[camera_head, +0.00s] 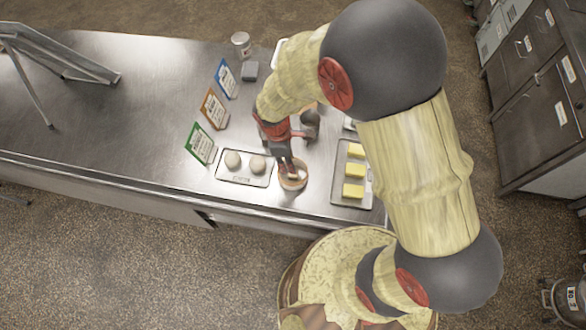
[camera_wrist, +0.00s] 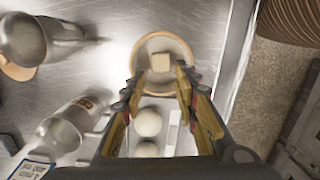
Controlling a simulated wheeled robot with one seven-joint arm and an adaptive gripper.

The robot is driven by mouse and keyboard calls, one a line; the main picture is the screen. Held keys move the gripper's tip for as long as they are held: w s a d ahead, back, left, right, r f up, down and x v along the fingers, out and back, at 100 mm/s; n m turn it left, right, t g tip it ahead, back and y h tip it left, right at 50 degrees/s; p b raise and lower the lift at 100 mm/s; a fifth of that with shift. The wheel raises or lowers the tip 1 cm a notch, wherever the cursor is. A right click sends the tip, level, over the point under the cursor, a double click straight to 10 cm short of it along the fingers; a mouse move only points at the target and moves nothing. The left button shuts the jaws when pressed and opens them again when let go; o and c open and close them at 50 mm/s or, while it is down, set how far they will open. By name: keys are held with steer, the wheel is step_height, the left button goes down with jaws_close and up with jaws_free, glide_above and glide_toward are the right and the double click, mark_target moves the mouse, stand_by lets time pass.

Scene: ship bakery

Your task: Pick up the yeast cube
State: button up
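The yeast cube, a small pale beige block (camera_wrist: 160,62), lies inside a round bowl with a tan rim (camera_wrist: 183,43) in the wrist view. In the head view the bowl (camera_head: 293,185) stands near the front edge of the metal counter, and the cube is partly hidden by my gripper. My gripper (camera_wrist: 158,77) is open and empty, pointing down over the bowl. It also shows in the head view (camera_head: 288,164). In the wrist view its two fingertips appear on either side of the cube's lower part, with a gap on each side. I cannot tell their exact height above it.
A tray (camera_head: 228,180) with two dough balls (camera_head: 233,159) is left of the bowl. A tray (camera_head: 345,202) with yellow blocks (camera_head: 353,191) is right. Green (camera_head: 200,143), orange (camera_head: 215,109) and blue (camera_head: 226,78) cards stand behind.

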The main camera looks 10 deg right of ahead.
mark_target(294, 176)
steer(key=f, duration=0.2)
steer(key=shift+s+f, duration=0.2)
steer(key=shift+f, duration=0.15)
steer(key=shift+d+f, duration=0.2)
steer(key=shift+f, duration=0.7)
steer(key=shift+d+f, duration=0.2)
steer(key=shift+f, duration=0.75)
steer(key=shift+d+f, duration=0.2)
steer(key=shift+f, duration=0.7)
steer(key=shift+c, duration=1.2)
steer(key=c, duration=0.4)
steer(key=shift+c, duration=0.4)
